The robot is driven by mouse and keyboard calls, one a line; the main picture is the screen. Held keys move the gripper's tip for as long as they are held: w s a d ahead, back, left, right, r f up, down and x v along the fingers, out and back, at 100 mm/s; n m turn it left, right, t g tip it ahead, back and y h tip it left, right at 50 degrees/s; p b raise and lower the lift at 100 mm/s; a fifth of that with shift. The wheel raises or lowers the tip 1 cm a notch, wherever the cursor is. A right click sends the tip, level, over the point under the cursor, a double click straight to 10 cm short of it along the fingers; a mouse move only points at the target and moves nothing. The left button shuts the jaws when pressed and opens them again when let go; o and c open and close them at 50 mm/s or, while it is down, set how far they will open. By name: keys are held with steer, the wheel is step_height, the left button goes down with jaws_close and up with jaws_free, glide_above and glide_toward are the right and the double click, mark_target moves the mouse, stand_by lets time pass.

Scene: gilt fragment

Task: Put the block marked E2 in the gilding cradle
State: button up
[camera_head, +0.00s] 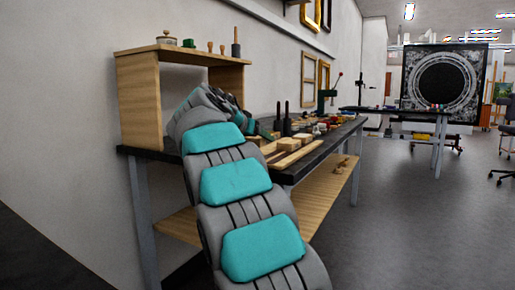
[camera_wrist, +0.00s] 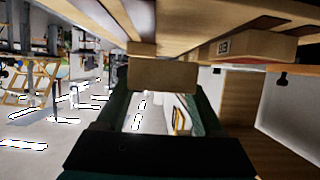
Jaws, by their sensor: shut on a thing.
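My gripper (camera_wrist: 161,84) shows in the wrist view with its dark fingers closed on the sides of a plain tan wooden block (camera_wrist: 163,73). No mark shows on the face of this block turned to the camera. Another wooden block (camera_wrist: 252,47) with a small dark label lies to its right; the label is too blurred to read surely. In the head view my arm reaches over the workbench (camera_head: 313,164), and its last links hide most of the gripper. Wooden pieces (camera_head: 294,155) lie on the bench to its right. I cannot pick out the gilding cradle surely.
A wooden shelf box (camera_head: 140,101) with small jars and tools on top stands at the left of the bench, near my arm. Two dark upright tools (camera_head: 282,119) stand behind the wooden pieces. The grey floor (camera_head: 420,220) at right is clear.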

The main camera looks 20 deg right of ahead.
steer(key=shift+w, duration=0.25)
steer(key=shift+s+f, duration=0.1)
steer(key=shift+f, duration=1.65)
steer(key=shift+f, duration=0.1)
steer(key=o, duration=1.4)
steer(key=shift+b, duration=0.3)
steer(key=v, duration=1.2)
